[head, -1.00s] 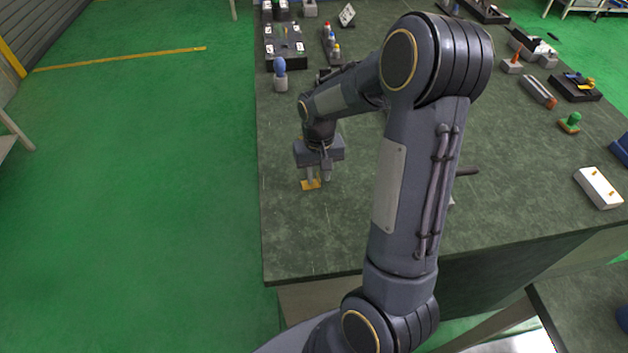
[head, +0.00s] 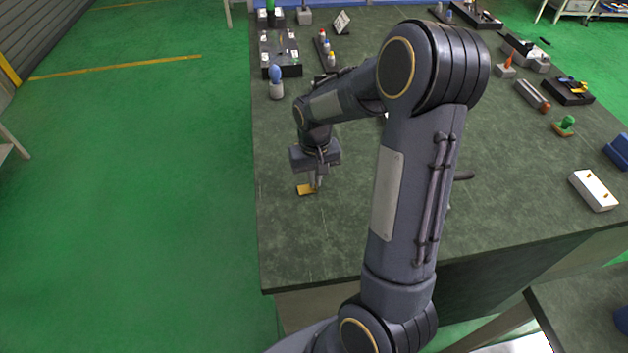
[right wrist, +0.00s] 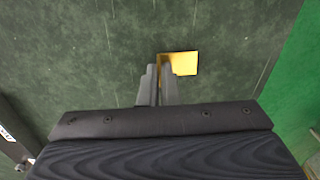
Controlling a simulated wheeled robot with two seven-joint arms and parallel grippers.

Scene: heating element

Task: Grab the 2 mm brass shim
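The brass shim (head: 306,190) is a small flat yellow plate near the left edge of the green-grey table. In the right wrist view the shim (right wrist: 184,63) shows just beyond and to the right of my fingertips. My right gripper (head: 316,184) points down at the shim. In the right wrist view its fingers (right wrist: 160,72) are nearly together, at the shim's left part. They look closed on it, but the contact itself is hidden behind the fingers. The shim is at or very near the table surface. My left gripper is not in view.
A white block (head: 594,190) and a green-knobbed piece (head: 564,126) lie at the right. The table around the shim is clear. My right arm hides the middle.

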